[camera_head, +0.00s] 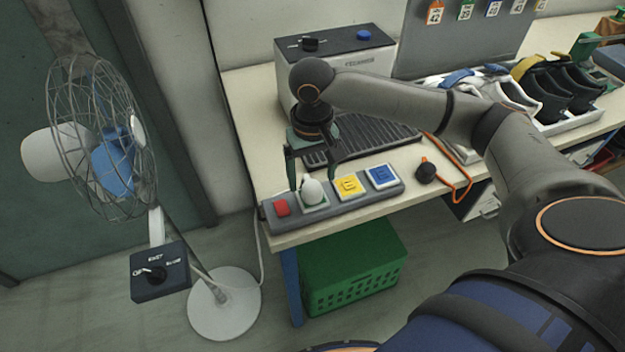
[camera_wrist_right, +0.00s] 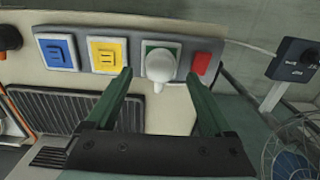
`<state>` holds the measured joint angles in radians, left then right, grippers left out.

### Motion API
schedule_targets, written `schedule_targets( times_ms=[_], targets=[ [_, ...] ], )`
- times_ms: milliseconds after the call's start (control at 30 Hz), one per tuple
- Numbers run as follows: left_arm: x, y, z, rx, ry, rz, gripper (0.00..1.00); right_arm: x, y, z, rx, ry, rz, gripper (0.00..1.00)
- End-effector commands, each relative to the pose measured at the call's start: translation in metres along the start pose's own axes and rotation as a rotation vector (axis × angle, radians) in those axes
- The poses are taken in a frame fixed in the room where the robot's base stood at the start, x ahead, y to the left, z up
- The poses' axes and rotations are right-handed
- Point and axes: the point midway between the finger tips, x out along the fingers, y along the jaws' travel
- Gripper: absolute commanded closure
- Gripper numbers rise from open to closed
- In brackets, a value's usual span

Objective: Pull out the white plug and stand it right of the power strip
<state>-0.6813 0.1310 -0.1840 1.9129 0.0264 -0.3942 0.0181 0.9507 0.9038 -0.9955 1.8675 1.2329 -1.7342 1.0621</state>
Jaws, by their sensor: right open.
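The white plug (camera_head: 311,190) stands upright in the green-framed socket of the grey power strip (camera_head: 331,209), left of the yellow socket in the head view. In the right wrist view the plug (camera_wrist_right: 160,66) shows near the tips of my right gripper (camera_wrist_right: 157,80). My right gripper (camera_head: 312,168) is open, with its green fingers spread on either side of the plug; I cannot tell whether they touch it. The strip also shows in the right wrist view (camera_wrist_right: 84,50), with a red switch (camera_wrist_right: 201,63). My left gripper is out of view.
A black knob-like object (camera_head: 426,172) with an orange cord lies right of the strip, with a little bare tabletop (camera_head: 402,160) between. A grey machine (camera_head: 333,62) with a ribbed tray stands behind. A fan (camera_head: 103,140) stands left and a green crate (camera_head: 352,268) is below the table.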

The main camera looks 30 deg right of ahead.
Motion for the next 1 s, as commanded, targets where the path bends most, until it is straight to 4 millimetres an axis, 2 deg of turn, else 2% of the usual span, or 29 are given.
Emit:
schedule_targets(
  times_ms=[100,333,1000],
  targets=[
    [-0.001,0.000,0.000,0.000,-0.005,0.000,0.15,0.016,0.000,0.001,0.001,-0.005,0.000,0.14],
    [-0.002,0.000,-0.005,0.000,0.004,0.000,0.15,0.035,0.000,0.000,0.001,-0.002,0.000,0.14],
    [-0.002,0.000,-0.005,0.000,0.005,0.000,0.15,0.039,-0.001,0.000,0.000,0.000,-0.001,0.14]
  ],
)
